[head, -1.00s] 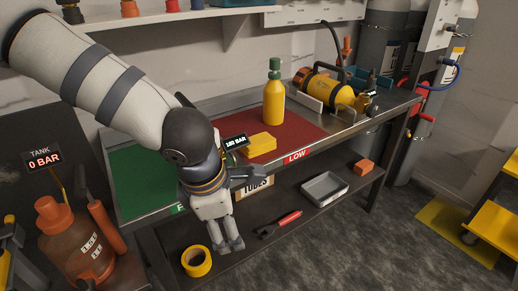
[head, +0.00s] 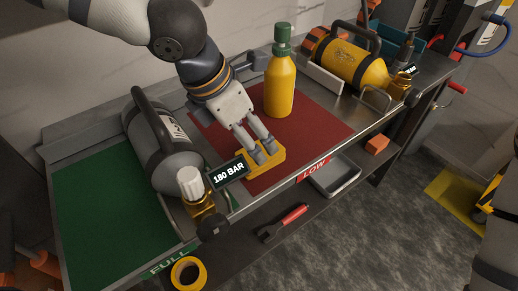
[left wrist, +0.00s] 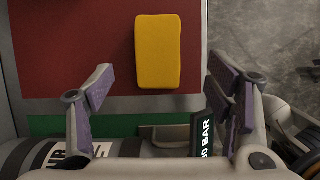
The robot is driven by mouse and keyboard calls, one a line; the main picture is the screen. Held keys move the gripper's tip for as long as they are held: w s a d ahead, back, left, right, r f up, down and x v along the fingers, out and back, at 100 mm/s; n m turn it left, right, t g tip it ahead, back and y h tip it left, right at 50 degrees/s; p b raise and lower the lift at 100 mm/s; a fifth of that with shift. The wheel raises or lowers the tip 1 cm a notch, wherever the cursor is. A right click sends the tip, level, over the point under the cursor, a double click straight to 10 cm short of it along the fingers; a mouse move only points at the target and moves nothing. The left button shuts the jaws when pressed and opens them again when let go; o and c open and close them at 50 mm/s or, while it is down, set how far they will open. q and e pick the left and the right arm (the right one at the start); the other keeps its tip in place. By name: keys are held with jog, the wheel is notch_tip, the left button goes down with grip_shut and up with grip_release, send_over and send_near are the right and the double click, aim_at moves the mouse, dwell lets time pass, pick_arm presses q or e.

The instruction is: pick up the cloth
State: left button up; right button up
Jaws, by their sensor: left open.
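The cloth (head: 274,162) is a yellow folded block lying flat on the red mat, near the bench's front edge. It also shows in the left wrist view (left wrist: 158,52), ahead of the fingers and in line with the gap between them. My left gripper (head: 263,151) points down at the cloth from above, and its fingers hide part of it. In the left wrist view its two fingers (left wrist: 160,75) stand wide apart with nothing between them. I cannot tell its exact height above the cloth. My right gripper is out of view.
A grey cylinder (head: 158,140) with a valve and a "180 BAR" tag (head: 229,173) lies close left of the cloth. A yellow bottle (head: 280,85) stands behind it on the red mat (head: 320,125). A yellow cylinder (head: 345,62) lies farther right. The green mat (head: 95,215) has free room.

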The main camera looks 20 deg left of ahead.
pick_arm(q)
jog(key=x, duration=0.4)
jog(key=b+x, duration=0.1)
jog(key=x, duration=0.1)
jog(key=shift+s+a+f, duration=0.25)
jog(key=shift+f, duration=0.1)
jog(key=shift+w+d+f, duration=0.1)
jog(key=shift+w+f, duration=0.05)
jog(key=shift+f, duration=0.1)
jog(key=shift+w+r, duration=0.1)
jog(key=shift+r, duration=0.05)
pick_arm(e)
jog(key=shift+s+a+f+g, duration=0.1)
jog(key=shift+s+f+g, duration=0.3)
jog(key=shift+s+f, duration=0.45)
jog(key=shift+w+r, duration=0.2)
pick_arm(q)
jog(key=c, duration=1.4)
jog(key=shift+o, duration=0.2)
